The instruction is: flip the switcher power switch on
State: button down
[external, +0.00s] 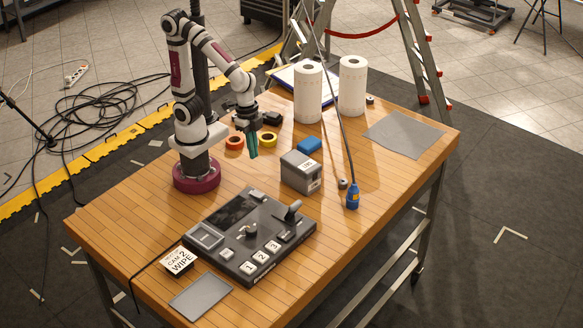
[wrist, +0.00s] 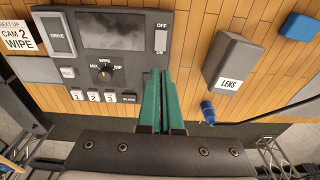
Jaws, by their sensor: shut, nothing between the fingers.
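The dark switcher (external: 222,259) lies on the wooden table, and its panel also shows in the wrist view (wrist: 140,77). Its power switch (wrist: 160,42) is a small pale piece below the word OFF at the panel's upper right; I cannot tell its position surely. In the external view a pale piece (external: 257,195) at the far edge looks like this switch. My gripper (external: 253,155) has green fingers pointing down, held above the table beyond the switcher. In the wrist view the fingers (wrist: 161,75) are together, empty, and cover part of the panel's right side.
A grey LENS box (external: 302,173), a blue block (external: 309,146) and a blue plug with cable (external: 352,196) lie to the right. Tape rolls (external: 269,139) are near my gripper. Paper rolls (external: 308,92) stand behind. A lever (external: 292,211) rises from the switcher.

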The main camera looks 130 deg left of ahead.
jog(key=shift+w+f, duration=0.1)
jog(key=shift+w, duration=0.2)
send_near(261, 196)
jog(key=f, duration=0.5)
jog(key=shift+w+f, duration=0.3)
jog(key=shift+f, duration=0.6)
